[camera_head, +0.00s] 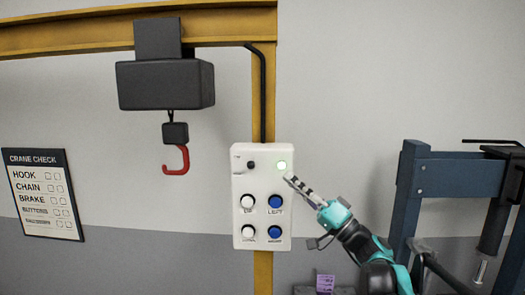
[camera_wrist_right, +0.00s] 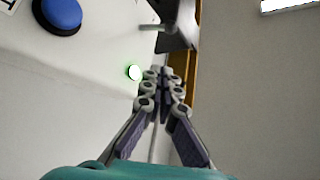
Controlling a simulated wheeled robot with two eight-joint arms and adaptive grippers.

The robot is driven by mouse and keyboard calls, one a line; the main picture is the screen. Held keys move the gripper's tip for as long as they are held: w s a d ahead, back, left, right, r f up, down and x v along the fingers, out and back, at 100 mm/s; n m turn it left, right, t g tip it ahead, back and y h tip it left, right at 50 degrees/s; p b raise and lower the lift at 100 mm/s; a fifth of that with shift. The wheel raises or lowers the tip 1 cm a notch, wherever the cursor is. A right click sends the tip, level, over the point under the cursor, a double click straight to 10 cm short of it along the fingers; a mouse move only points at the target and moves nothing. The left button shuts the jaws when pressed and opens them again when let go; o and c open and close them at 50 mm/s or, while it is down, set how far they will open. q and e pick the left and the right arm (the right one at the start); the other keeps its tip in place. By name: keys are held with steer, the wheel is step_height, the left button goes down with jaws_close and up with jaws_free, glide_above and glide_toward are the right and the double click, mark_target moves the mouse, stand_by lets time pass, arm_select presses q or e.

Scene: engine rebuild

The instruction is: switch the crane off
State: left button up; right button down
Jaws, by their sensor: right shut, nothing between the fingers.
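The crane's white control box (camera_head: 262,235) hangs on the yellow post. It has a small black knob or switch (camera_head: 251,165) at top left, a lit green lamp (camera_head: 281,165) at top right, and white and blue push buttons below. My right gripper (camera_head: 288,179) is shut and empty, its tips at the box's upper right edge, just below the lamp in the picture. In the right wrist view the shut fingertips (camera_wrist_right: 162,73) lie beside the glowing lamp (camera_wrist_right: 134,72); contact cannot be told. The crane hoist (camera_head: 165,85) hangs from the beam with a red hook (camera_head: 178,162). My left gripper is out of view.
A yellow beam (camera_head: 90,33) and post (camera_head: 263,110) carry the crane. A black cable (camera_head: 262,90) runs down to the box. A crane check board (camera_head: 43,195) is on the left wall. A blue press frame (camera_head: 450,180) stands at right. The space left of the box is clear.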

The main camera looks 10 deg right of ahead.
mark_target(270, 151)
steer(key=shift+d+r+t, duration=0.3)
steer(key=shift+d+r, duration=0.2)
steer(key=shift+r, duration=0.05)
steer(key=p+x, duration=0.3)
steer(key=x, duration=0.7)
steer(key=shift+s, duration=0.1)
steer(key=shift+s+a+f+p, duration=0.25)
steer(key=shift+a+f, duration=0.25)
steer(key=shift+s+a+f+p, duration=0.2)
steer(key=shift+a+f+p, duration=0.05)
steer(key=shift+a+f, duration=0.3)
steer(key=shift+s+a+f, duration=0.25)
steer(key=shift+s+f, duration=0.05)
steer(key=shift+s, duration=0.1)
steer(key=shift+w, duration=0.1)
